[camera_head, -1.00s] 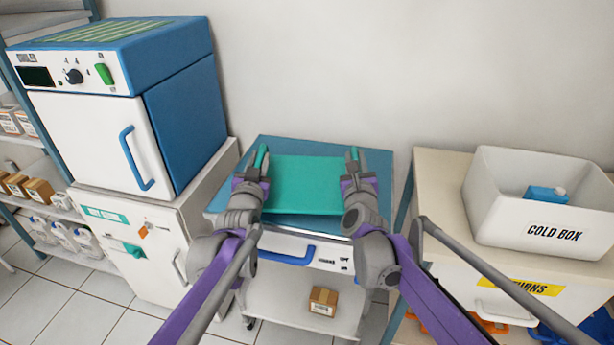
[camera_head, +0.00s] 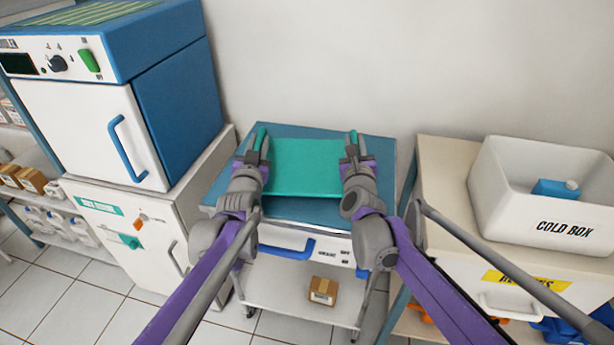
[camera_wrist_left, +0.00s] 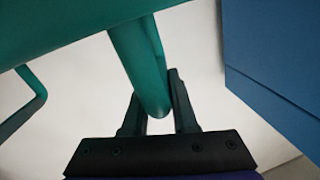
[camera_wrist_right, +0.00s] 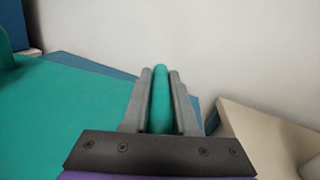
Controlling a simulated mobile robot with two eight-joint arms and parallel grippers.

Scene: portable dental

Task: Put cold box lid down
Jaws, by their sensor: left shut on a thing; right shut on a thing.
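The teal cold box lid (camera_head: 307,168) is held level between my two grippers over the blue-topped cart (camera_head: 300,212). I cannot tell whether it touches the cart top. My left gripper (camera_head: 257,146) is shut on the lid's left handle (camera_wrist_left: 143,75). My right gripper (camera_head: 352,146) is shut on the lid's right handle (camera_wrist_right: 161,100). The lid also shows in the right wrist view (camera_wrist_right: 65,120).
A blue and white cooler (camera_head: 110,105) stands on a white cabinet (camera_head: 130,235) left of the cart. A cardboard box (camera_head: 322,291) sits on the cart's lower shelf. The beige cabinet (camera_head: 440,170) is right of the cart. The wall is close behind.

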